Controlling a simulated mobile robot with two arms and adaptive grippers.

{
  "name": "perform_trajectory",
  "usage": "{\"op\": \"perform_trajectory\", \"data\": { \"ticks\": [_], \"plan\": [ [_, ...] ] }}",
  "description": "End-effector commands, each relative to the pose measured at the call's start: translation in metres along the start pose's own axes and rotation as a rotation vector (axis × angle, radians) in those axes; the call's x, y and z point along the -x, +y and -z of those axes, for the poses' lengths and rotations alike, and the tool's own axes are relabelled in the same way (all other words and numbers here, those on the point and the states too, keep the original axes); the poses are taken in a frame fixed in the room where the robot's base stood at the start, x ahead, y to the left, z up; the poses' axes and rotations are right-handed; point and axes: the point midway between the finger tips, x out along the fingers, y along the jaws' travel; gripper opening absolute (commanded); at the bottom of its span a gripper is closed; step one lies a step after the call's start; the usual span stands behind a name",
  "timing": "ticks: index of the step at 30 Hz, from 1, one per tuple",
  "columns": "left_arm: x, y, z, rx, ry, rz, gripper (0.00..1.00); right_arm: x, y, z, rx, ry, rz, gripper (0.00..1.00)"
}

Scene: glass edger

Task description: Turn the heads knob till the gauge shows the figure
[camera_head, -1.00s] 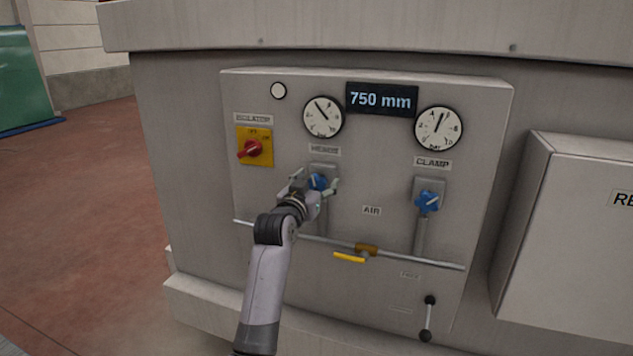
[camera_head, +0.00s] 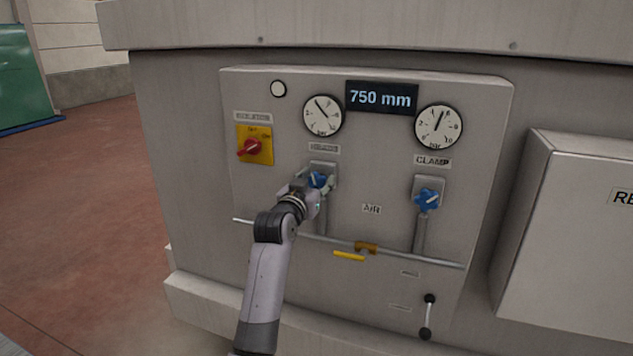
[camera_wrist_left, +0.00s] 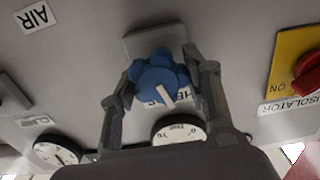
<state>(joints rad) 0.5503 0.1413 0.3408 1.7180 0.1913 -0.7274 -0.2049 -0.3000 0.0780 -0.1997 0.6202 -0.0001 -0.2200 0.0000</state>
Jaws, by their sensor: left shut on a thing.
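The blue heads knob (camera_head: 318,180) sits on the panel below the label HEADS, partly hidden by my left gripper (camera_head: 316,187). In the left wrist view the knob (camera_wrist_left: 160,80) has a white pointer mark, and the two fingers of my left gripper (camera_wrist_left: 162,88) are shut on it from both sides. The heads gauge (camera_head: 322,116) is a round white dial above the knob. Its needle points to the upper left; its figures are too small to read surely. My right gripper is not in view.
The clamp knob (camera_head: 427,200) and clamp gauge (camera_head: 438,127) are to the right. A display (camera_head: 381,98) reads 750 mm. The red isolator switch (camera_head: 251,148) is at left. A rail with a yellow lever (camera_head: 349,256) runs below. A box (camera_head: 570,240) juts out at right.

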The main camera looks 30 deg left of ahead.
Motion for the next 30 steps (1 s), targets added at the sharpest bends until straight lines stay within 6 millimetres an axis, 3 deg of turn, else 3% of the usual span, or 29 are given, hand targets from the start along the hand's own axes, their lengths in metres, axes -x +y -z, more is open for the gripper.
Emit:
{"op": "perform_trajectory", "data": {
  "ticks": [11, 30],
  "plan": [
    [-0.001, 0.0, 0.002, 0.126, -0.001, -0.001, 0.16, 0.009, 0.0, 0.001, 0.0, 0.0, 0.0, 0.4],
    [-0.001, -0.003, 0.001, 0.63, -0.001, 0.0, 0.16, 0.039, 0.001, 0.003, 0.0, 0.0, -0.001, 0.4]
  ]
}}
